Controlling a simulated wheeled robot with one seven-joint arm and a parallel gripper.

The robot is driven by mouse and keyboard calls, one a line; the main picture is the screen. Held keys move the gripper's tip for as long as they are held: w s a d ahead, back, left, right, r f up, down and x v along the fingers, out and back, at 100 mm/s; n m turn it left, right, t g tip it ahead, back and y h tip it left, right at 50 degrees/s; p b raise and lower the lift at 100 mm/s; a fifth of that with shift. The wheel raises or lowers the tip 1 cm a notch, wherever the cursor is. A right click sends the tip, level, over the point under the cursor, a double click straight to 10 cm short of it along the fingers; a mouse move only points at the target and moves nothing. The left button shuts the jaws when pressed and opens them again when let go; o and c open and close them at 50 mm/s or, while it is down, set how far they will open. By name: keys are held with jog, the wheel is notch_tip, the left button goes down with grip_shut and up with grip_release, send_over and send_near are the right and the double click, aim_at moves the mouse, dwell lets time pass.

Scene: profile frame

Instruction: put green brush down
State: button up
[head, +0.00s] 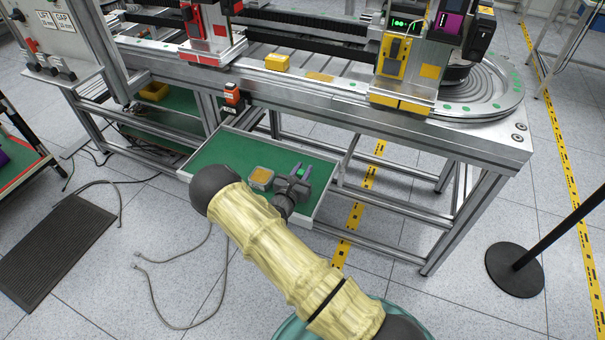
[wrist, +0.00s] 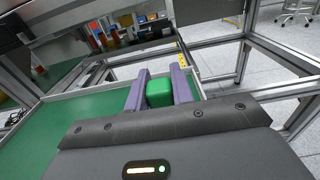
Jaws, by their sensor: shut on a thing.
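The green brush (wrist: 159,94) shows as a green block between the two fingers of my gripper (wrist: 159,92) in the wrist view. In the head view, a small bit of the green brush (head: 301,173) shows between the fingertips of my gripper (head: 302,171). My gripper is shut on the brush, over the right part of a pull-out tray (head: 217,150) with a green floor and pale rim. I cannot tell whether the brush touches the tray floor. Much of the brush is hidden by the fingers and gripper body.
A grey box with an orange top (head: 261,178) is beside my gripper over the tray. The tray's left part is bare. The workbench (head: 330,95) with rails and modules stands above and behind it. A black post base (head: 514,270) stands on the floor at right.

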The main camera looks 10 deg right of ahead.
jog(key=shift+f, duration=0.55)
jog(key=shift+f, duration=0.1)
jog(key=o, duration=1)
jog(key=shift+f, duration=0.1)
jog(key=shift+r, duration=0.2)
jog(key=v, duration=1.2)
